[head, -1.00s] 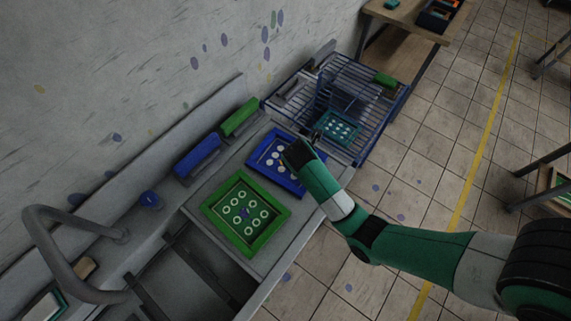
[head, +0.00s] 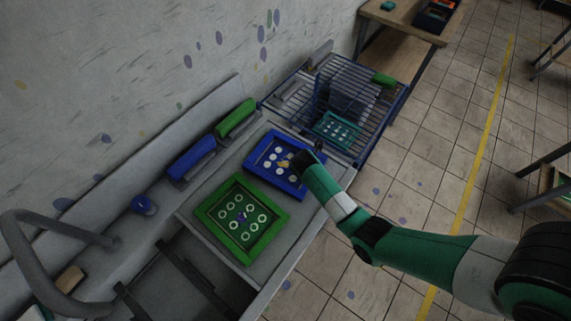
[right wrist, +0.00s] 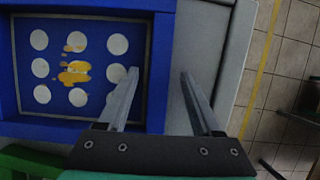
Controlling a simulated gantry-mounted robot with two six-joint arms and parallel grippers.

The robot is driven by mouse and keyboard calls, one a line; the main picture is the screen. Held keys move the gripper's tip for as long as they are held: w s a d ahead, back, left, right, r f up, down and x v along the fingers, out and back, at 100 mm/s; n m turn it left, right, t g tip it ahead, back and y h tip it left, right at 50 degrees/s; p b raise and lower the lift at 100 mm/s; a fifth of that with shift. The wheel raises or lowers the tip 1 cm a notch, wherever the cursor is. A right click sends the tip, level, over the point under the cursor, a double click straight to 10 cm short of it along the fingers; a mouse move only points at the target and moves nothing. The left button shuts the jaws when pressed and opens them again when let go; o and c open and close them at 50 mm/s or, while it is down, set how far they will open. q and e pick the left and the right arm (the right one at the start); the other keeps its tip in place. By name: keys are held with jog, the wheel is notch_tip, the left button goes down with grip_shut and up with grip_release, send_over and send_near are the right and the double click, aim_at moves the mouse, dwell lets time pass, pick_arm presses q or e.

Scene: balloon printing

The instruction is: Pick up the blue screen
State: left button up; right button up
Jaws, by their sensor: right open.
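The blue screen (head: 265,160) lies flat on the grey worktop, a blue frame around a panel with rows of white circles and a yellow-orange smear. In the right wrist view the blue screen (right wrist: 153,60) fills the upper left. My right gripper (head: 316,150) is at the screen's right side. My left gripper is not in view.
A green screen (head: 209,212) lies just in front of the blue one. A wire rack (head: 375,85) with a teal screen (head: 336,130) is behind.

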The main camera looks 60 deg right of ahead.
grip_shut()
dwell(0.3)
dwell(0.3)
